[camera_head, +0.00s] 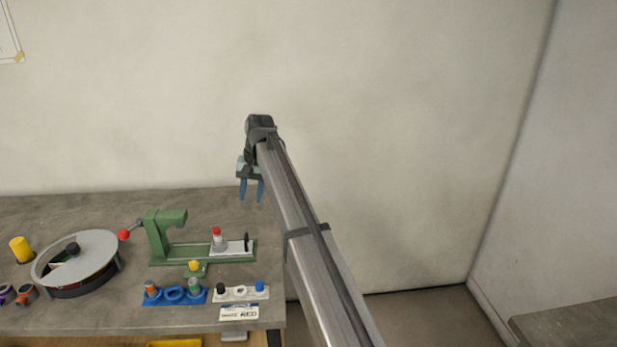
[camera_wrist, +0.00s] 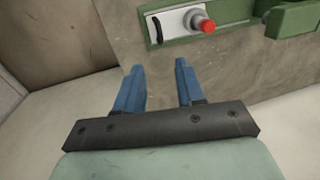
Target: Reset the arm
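My gripper (camera_head: 251,193) hangs above the back right part of the workbench, fingers pointing down. In the wrist view my gripper (camera_wrist: 160,80) shows two blue fingers spread apart with nothing between them. It is open and empty. The green frame jig (camera_head: 165,238) stands on the bench below and to the left of my gripper. A grey piece with a red top (camera_head: 217,238) sits on the jig's white plate, and the red top (camera_wrist: 207,26) also shows in the wrist view. My gripper is apart from all of these.
A round grey turntable (camera_head: 95,252) and a yellow cylinder (camera_head: 20,249) stand at the left. A blue tray (camera_head: 174,302), a white strip (camera_head: 232,293) and a label card (camera_head: 238,312) lie at the front. The bench ends just right of the jig.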

